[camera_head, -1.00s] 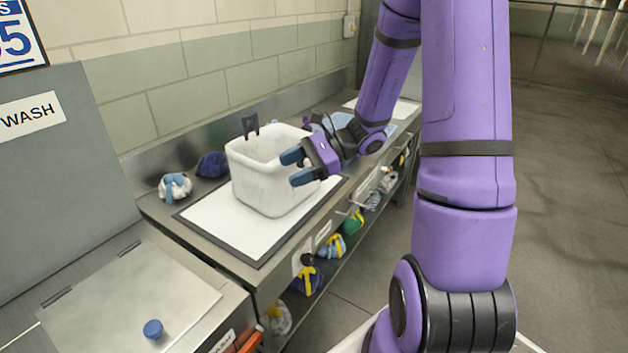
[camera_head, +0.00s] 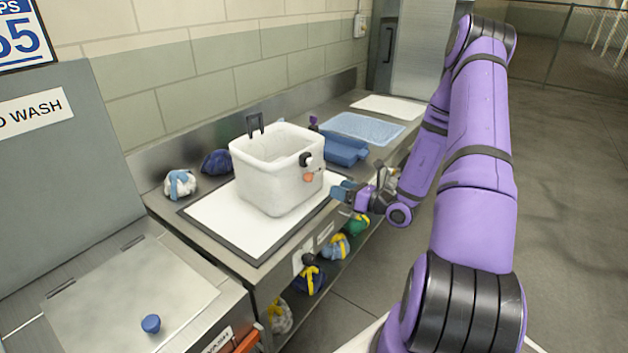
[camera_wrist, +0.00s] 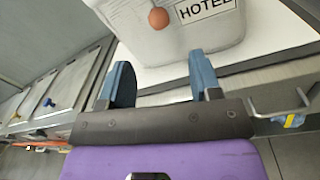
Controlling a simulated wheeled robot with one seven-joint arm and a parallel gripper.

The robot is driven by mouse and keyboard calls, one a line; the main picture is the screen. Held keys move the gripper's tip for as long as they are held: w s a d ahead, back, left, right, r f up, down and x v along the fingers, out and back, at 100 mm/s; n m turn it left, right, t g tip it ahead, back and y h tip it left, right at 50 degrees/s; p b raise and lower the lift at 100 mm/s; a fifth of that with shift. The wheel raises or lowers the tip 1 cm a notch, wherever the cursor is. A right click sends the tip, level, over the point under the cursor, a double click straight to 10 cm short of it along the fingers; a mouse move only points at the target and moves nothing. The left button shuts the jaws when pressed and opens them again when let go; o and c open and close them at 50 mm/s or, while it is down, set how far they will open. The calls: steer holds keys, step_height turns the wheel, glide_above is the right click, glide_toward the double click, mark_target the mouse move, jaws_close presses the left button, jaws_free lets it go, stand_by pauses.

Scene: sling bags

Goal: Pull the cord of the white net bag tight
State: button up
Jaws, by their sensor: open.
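The white bag (camera_head: 262,175) stands upright and open-topped on the white mat, with a black handle-like piece at its back rim. On its right side are a black round piece (camera_head: 305,159) and an orange ball (camera_head: 309,177), perhaps the cord's lock and end; the cord itself is too small to make out. My gripper (camera_head: 343,190) is open, to the right of the bag and apart from it. In the wrist view, its blue fingers (camera_wrist: 162,78) are spread with nothing between them. The bag (camera_wrist: 205,38), with a "HOTEL" label and the orange ball (camera_wrist: 158,18), lies beyond the fingertips.
The white mat (camera_head: 225,235) has a dark border. A white-and-blue bundle (camera_head: 180,184) and a dark blue bundle (camera_head: 216,163) lie behind it at left. A blue box (camera_head: 346,150) and light blue tray (camera_head: 365,128) are behind the bag. Several colored bundles sit on the shelf below.

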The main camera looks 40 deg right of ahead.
mark_target(312, 179)
steer(key=x, duration=1)
steer(key=shift+a, duration=0.1)
